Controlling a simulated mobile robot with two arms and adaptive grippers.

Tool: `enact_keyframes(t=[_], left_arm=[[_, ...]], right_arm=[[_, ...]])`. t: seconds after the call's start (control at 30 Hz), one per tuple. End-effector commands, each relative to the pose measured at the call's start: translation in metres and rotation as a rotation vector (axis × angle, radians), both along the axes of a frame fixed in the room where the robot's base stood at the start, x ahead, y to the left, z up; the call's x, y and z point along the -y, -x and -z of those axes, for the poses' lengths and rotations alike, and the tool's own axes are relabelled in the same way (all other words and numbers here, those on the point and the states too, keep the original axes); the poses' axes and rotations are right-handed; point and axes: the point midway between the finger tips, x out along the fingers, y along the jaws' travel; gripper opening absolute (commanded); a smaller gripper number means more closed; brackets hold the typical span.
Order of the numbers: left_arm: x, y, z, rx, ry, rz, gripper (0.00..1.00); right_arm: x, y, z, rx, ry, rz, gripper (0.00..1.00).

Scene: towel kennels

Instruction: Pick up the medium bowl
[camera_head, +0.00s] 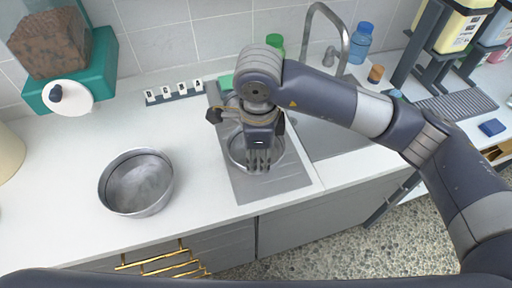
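A round metal bowl (240,158) sits on the grey drainboard of the sink unit, smaller than the other bowl in view. My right gripper (258,165) points down over it, with its fingertips at or inside the bowl. The gripper hides much of this bowl, and I cannot tell whether the fingers touch it or how far apart they are. A larger grey metal bowl (137,183) stands upright and empty on the white counter to the left. Neither bowl's size name is marked. My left gripper is not in view.
A tap (343,45), a blue bottle (360,43) and an orange-brown jar (376,74) stand behind the sink. A teal dispenser (105,60) is at back left. A rack with yellow containers (458,28) is at right. White counter (75,165) around the larger bowl is clear.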

Motion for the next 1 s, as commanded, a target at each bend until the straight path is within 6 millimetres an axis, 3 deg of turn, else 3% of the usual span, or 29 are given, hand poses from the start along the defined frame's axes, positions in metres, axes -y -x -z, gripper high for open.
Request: enact_keyframes(t=[0.1, 0.17, 0.27, 0.53, 0.83, 0.97, 1.0], left_arm=[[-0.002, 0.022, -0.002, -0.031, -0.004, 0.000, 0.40], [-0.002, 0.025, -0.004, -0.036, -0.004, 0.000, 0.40], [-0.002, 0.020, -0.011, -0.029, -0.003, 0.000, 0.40], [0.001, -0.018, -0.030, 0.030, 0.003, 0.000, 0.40], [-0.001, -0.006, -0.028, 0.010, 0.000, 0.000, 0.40], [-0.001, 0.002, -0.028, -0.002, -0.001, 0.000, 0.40], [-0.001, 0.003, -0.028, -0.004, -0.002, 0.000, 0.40]], right_arm=[[0.000, -0.001, 0.010, -0.001, -0.001, 0.002, 0.29], [0.000, -0.001, 0.013, -0.001, -0.001, 0.002, 0.29], [-0.002, -0.002, 0.021, -0.004, -0.001, 0.001, 0.29], [-0.005, -0.008, 0.058, -0.004, -0.001, 0.001, 0.29], [-0.006, -0.009, 0.064, 0.000, -0.003, 0.001, 0.29], [-0.006, -0.009, 0.064, 0.000, -0.003, 0.001, 0.00], [-0.006, -0.009, 0.064, 0.000, -0.003, 0.001, 0.00]])
